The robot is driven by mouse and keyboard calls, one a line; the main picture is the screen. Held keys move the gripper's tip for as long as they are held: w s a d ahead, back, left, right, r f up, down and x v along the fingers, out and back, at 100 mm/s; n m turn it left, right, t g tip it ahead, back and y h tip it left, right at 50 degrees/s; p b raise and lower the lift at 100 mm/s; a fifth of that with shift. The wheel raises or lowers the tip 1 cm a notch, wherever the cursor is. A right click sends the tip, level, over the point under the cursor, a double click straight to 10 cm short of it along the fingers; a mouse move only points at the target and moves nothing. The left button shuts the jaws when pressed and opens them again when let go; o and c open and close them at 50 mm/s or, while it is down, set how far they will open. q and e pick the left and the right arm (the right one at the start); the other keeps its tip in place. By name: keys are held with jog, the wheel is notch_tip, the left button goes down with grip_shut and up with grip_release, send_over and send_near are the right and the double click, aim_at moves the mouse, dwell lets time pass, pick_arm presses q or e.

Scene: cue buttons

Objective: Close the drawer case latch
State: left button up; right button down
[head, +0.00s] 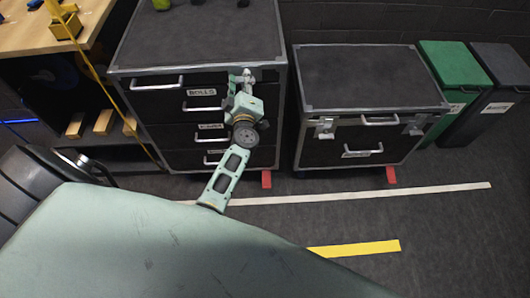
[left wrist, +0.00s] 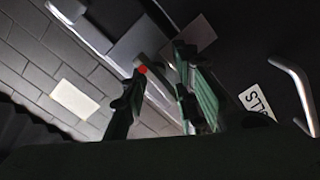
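The tall black drawer case (head: 205,35) with metal edges stands at centre left in the head view, its stacked drawers apparently shut. My left gripper (head: 241,76) is at the upper right of its front, just below the lid edge, and covers most of the latch area there. In the left wrist view the fingers of my left gripper (left wrist: 162,80) stand apart, with no object clearly held between them. Grey metal plates (left wrist: 138,42) show beyond the fingertips, and a small red spot (left wrist: 142,69) is near the left finger. I cannot tell the latch's position. My right gripper is out of view.
A lower black case (head: 360,80) with two front latches stands to the right. Green (head: 450,62) and dark grey (head: 500,68) bins are beyond it. A wooden bench (head: 30,35) is at the left. Open floor with white and yellow stripes lies in front.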

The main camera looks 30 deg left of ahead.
pick_arm(q)
jog(key=m, duration=0.3)
jog(key=shift+r+m, duration=0.25)
jog(key=shift+m, duration=0.05)
jog(key=shift+d+m, duration=0.1)
jog(key=shift+m, duration=0.8)
jog(key=m+b, duration=0.1)
jog(key=m, duration=0.1)
jog(key=shift+w+f+m, duration=0.1)
jog(key=shift+m, duration=0.3)
jog(key=m+b, duration=0.1)
jog(key=m, duration=0.1)
jog(key=shift+d+m, duration=0.1)
jog(key=shift+m, duration=0.3)
jog(key=v, duration=0.8)
jog(key=s+d+f+m+g+h, duration=0.1)
jog(key=s+d+f+m+h, duration=0.1)
jog(key=f, duration=0.8)
jog(key=s+d+f+m+g+h+b, duration=0.1)
jog(key=s+d+f+h, duration=0.3)
jog(key=f, duration=0.7)
jog(key=s+d+f+m+g+h+b, duration=0.1)
jog(key=s+d+f+m+h, duration=0.2)
jog(key=d+f, duration=0.3)
notch_tip(320, 180, down, 5)
jog(key=shift+s+d+r+m, duration=0.25)
jog(key=shift+s+m, duration=0.25)
jog(key=shift+s, duration=0.2)
